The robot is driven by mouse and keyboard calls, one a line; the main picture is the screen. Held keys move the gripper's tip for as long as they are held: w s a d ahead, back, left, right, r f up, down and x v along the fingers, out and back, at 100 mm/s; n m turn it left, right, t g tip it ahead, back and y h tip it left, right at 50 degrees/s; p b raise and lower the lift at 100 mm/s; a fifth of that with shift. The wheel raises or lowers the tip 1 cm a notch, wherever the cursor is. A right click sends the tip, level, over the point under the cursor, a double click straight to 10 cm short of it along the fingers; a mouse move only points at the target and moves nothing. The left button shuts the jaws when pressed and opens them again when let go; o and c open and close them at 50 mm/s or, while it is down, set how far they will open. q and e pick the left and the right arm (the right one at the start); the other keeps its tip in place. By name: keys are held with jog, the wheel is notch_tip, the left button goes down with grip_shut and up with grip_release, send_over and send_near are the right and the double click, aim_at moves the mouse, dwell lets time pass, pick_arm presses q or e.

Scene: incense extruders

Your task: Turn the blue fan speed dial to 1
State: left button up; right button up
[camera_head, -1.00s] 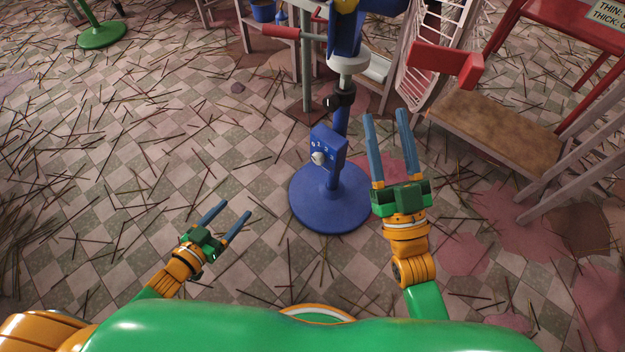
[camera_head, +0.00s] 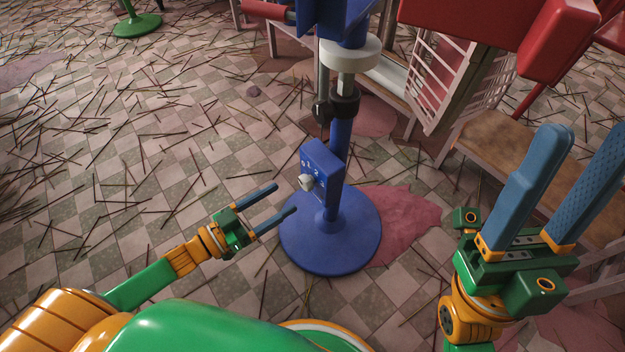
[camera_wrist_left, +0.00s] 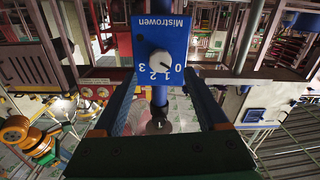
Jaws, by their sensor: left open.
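The blue fan's control box (camera_head: 322,172) sits on the fan's post and has a round whitish dial (camera_head: 306,182) on its face. In the left wrist view the dial (camera_wrist_left: 160,61) sits on the blue face with the numbers 0 to 3 curving around its lower side; I cannot tell for sure which number it points to. My left gripper (camera_head: 286,198) is open and empty, pointing at the box, a little short of the dial. Its fingers (camera_wrist_left: 158,112) flank the box in the wrist view. My right gripper (camera_head: 582,165) is open and empty at the right.
The fan's round blue base (camera_head: 330,250) stands on a checkered floor strewn with sticks. A wooden bench (camera_head: 505,150) and a pale rack stand at the right, with a large red part (camera_head: 480,22) above. The floor at left is open.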

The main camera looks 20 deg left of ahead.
aim_at(303, 185)
pick_arm(q)
jog(key=b+x, duration=0.2)
jog(key=x, duration=0.2)
jog(key=shift+w+d+f, duration=0.15)
jog(key=shift+w+d, duration=0.1)
jog(key=shift+w, duration=0.05)
jog(key=shift+w+d, duration=0.3)
jog(key=shift+w, duration=0.1)
grip_shut()
